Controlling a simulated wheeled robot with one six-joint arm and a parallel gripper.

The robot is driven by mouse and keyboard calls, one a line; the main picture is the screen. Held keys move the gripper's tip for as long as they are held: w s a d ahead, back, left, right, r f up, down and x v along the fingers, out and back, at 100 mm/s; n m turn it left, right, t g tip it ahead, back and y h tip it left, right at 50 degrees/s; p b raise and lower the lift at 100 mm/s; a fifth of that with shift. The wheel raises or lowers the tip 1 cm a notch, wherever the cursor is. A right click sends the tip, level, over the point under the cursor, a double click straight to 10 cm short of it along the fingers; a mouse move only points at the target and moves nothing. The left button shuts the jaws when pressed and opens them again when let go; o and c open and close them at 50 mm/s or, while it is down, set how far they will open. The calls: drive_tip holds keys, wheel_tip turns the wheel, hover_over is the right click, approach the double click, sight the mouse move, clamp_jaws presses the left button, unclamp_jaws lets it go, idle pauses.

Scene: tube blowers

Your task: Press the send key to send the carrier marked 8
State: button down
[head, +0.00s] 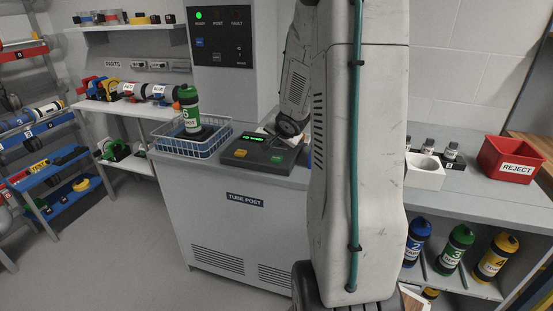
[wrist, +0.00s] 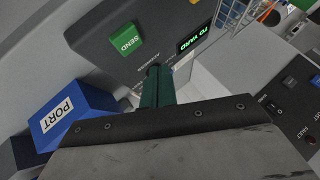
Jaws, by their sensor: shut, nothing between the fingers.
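The green send key (wrist: 125,38), lettered SEND, is on the dark console (wrist: 160,22) in the wrist view. A lit green display (wrist: 195,40) beside it ends in YARD. My gripper (wrist: 155,75) is shut and empty, its green fingertips over the console and to the lower right of the key, apart from it in the picture.
A wire basket (head: 172,146) stands left of the console on the tube post cabinet (head: 225,225). A blue block lettered PORT (wrist: 62,112) is close by in the wrist view. A red REJECT bin (head: 510,160) is at right. Carriers, including a green one (head: 455,248), stand below.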

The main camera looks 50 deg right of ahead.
sight(274, 155)
drive_tip(key=shift+f, duration=1.8)
drive_tip(key=shift+f, duration=0.15)
idle(0.6)
drive_tip(key=shift+f, duration=0.3)
